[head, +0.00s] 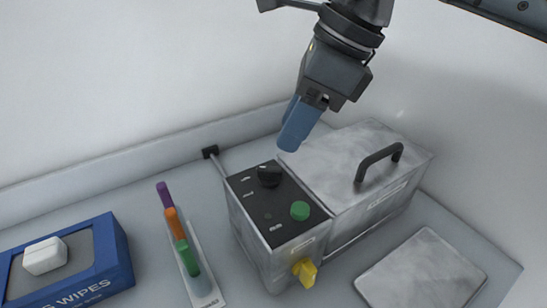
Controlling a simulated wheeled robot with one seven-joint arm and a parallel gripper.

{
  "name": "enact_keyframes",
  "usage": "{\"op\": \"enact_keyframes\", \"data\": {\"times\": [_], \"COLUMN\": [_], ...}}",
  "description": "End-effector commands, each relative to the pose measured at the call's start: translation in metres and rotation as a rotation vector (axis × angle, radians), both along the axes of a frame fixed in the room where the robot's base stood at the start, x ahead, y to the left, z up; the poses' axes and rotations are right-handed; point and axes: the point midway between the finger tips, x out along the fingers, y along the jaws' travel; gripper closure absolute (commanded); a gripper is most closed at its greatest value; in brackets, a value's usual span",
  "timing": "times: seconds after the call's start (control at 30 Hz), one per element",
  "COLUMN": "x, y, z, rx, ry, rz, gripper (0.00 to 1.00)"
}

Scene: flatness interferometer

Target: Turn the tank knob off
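A grey metal tank unit (247,232) has a black control panel (262,210) on top of its left part. A black round knob (269,173) sits near the back of this panel, beside small white markings too small to read. A green round button (300,210) is nearer the panel's front. A yellow handle or knob (305,272) sticks out of the unit's front face. My gripper (297,135) is above and slightly right of the black knob, blue fingers pointing down, apart from it. One finger seems to hide the other, so its opening is unclear.
A lid with a black handle (378,160) covers the right part of the unit. A grey plate (422,272) lies at the front right. A wall rises behind.

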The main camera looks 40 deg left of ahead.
Motion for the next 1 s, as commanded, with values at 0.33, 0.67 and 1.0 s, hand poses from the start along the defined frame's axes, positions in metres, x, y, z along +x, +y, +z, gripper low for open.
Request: {"op": "enact_keyframes", "data": {"times": [0.33,0.67,1.0], "x": [-0.009,-0.013,-0.013], "y": [0.015,0.026,0.026], "z": [-0.042,-0.069,-0.070], "rx": [-0.003,-0.001,-0.002], "ry": [0.000,-0.002,-0.001], "rz": [0.002,0.002,0.001], "gripper": [0.61,0.61,0.68]}}
